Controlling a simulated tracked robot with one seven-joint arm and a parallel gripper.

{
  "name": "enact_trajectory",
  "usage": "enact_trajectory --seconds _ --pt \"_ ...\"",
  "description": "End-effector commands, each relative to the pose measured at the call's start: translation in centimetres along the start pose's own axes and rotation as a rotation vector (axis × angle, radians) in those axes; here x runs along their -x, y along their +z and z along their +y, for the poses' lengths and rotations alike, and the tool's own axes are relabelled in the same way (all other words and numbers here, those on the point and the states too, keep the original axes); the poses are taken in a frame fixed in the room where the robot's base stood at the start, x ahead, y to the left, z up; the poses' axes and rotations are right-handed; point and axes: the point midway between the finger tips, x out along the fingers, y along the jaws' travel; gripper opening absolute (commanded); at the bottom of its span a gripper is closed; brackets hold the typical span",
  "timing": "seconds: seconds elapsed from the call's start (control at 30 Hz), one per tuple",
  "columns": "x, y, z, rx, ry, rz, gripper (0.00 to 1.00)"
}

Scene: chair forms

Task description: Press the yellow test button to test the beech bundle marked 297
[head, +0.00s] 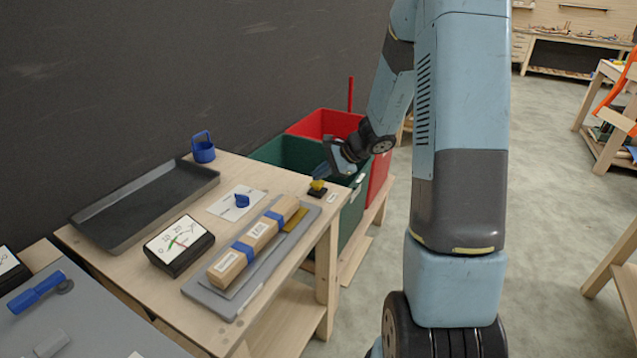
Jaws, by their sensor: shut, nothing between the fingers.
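The yellow test button (317,184) sits on a small black base at the right corner of the wooden table. My gripper (322,175) is shut, at the button from above. I cannot tell whether it touches or presses it. The beech bundle (254,246) lies on a grey plate (229,305), bound with blue bands and bearing white labels too small to read. A meter (179,245) with a coloured dial stands left of the bundle, its needle reading unclear.
A dark tray (145,207) lies at the table's back left. A blue holder (203,147) and a white card (225,203) with a blue item are behind the bundle. Green (287,152) and red (327,122) bins stand beyond the table's right end.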

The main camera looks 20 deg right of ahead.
Motion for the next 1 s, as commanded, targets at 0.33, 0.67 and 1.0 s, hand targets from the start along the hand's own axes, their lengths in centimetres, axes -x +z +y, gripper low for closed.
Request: enact_trajectory --seconds 0.33,0.67,1.0 --pt "-0.24 -0.18 0.18 0.0 0.0 0.0 0.0" --pt "-0.47 -0.36 0.34 0.0 0.0 0.0 0.0" --pt "-0.7 -0.53 0.51 -0.001 0.0 0.0 0.0"
